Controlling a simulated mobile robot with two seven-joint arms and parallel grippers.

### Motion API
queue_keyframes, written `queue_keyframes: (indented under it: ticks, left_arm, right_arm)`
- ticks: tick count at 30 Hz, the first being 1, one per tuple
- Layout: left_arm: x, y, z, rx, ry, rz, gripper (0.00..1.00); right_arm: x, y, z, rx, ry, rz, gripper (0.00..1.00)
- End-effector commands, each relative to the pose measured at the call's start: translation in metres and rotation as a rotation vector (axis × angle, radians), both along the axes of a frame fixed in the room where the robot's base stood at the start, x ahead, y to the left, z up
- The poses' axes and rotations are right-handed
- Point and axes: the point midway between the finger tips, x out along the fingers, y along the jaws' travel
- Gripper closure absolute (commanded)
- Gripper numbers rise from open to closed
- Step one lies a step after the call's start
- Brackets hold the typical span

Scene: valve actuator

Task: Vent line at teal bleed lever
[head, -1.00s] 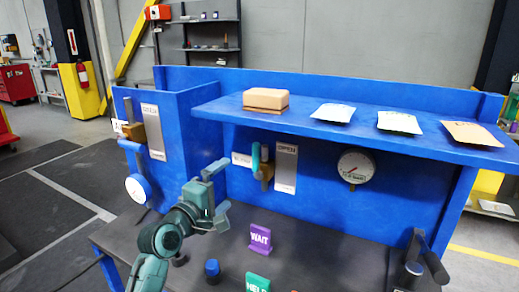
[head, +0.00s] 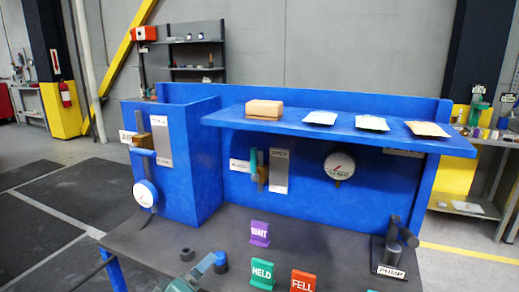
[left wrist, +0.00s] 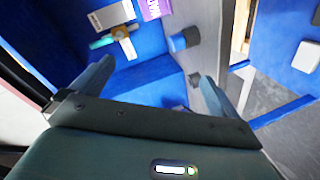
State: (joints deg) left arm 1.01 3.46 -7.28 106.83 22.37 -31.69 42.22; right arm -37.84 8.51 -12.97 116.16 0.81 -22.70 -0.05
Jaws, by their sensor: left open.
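The teal bleed lever (head: 253,160) stands upright on a brass valve body (head: 262,175) on the blue back panel, beside a grey lettered plate (head: 280,170). The left wrist view also shows the teal lever (left wrist: 101,42) and the brass body (left wrist: 121,33), beyond the left finger. My left gripper (head: 203,268) is low at the bottom edge of the head view, below and left of the lever and apart from it. In the left wrist view its two fingers are spread (left wrist: 155,80) with nothing between them. My right gripper is not in view.
A dial gauge (head: 340,165) is right of the lever, under a shelf (head: 390,138) holding a box and packets. Purple WAIT (head: 260,233), green HELD (head: 262,273) and red FELL (head: 303,281) signs stand on the bench.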

Motion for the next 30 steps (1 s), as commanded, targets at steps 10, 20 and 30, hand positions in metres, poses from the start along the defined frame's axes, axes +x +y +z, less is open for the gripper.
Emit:
queue_keyframes:
  ticks: [10, 20, 30]
  left_arm:
    - [-0.177, 0.003, -0.144, 0.760, 0.072, -0.251, 0.00]
    - [-0.241, 0.001, -0.167, 0.997, 0.059, -0.398, 0.00]
    - [-0.240, 0.001, -0.167, 0.994, 0.061, -0.397, 0.00]
  right_arm:
    - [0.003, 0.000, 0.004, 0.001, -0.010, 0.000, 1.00]
    - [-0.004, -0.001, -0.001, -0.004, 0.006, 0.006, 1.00]
    - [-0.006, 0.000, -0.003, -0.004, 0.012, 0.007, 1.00]
